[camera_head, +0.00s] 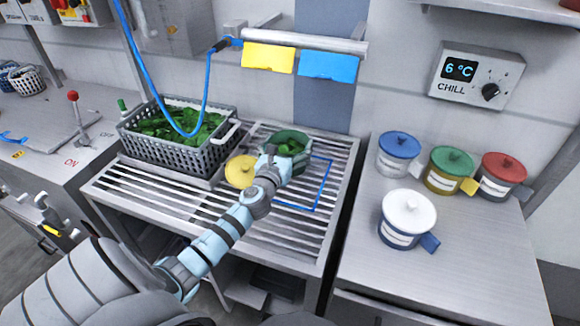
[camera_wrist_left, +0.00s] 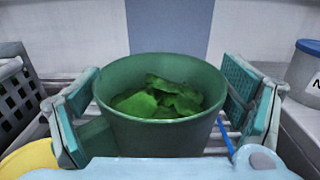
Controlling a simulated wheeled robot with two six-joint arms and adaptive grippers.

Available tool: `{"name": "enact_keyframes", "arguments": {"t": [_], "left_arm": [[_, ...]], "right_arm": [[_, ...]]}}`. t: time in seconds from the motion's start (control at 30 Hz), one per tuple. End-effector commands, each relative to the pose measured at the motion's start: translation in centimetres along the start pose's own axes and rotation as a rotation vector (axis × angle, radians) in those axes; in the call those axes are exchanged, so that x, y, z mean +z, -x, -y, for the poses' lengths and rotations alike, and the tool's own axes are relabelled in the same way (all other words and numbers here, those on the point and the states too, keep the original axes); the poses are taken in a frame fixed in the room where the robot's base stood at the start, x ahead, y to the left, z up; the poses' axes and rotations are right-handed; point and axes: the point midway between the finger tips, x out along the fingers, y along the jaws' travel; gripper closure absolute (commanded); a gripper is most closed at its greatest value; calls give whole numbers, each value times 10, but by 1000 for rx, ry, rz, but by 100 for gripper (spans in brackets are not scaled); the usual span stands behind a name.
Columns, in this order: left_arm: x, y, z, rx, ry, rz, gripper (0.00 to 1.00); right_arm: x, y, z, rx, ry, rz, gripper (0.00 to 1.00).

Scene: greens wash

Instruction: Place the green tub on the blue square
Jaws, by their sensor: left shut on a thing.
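The green tub (camera_head: 288,142) holds green leaves and is upright over the slatted metal rack (camera_head: 240,238), at the left side of the blue square outline (camera_head: 318,193). My left gripper (camera_head: 286,158) is shut on the tub, and in the left wrist view its two pads flank the tub (camera_wrist_left: 160,138). Part of the blue square is hidden behind my left gripper and the tub. A short piece of blue line (camera_wrist_left: 226,138) shows right of the tub in the left wrist view. I cannot tell whether the tub touches the rack. My right gripper is not in view.
A grey crate of leaves (camera_head: 172,160) stands left on the rack. A yellow round thing (camera_head: 240,172) sits close beside my gripper. Blue-, green-, red- and white-lidded pots (camera_head: 408,215) stand on the right counter. A blue hose (camera_head: 143,60) hangs above the crate.

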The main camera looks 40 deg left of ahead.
Motion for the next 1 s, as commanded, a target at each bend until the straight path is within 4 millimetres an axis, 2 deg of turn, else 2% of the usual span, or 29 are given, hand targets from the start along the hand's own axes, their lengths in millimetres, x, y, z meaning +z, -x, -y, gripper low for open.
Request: {"name": "enact_keyframes", "arguments": {"t": [0.03, 0.2, 0.6, 0.63, 0.67, 1.0], "left_arm": [[-10, -1, 1, -1, 1, 2, 71], [-40, 0, 0, 0, 0, 2, 71], [-43, 1, -2, 3, 0, 2, 71], [-43, 1, -2, 3, 0, 1, 5], [-42, 1, -2, 3, 0, 1, 0], [-41, 1, -2, 3, 1, 1, 0]], "right_arm": [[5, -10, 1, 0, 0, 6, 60], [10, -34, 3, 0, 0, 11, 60], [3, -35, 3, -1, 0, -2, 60], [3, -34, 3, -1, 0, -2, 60], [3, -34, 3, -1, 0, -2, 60], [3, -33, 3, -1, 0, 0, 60]]}}
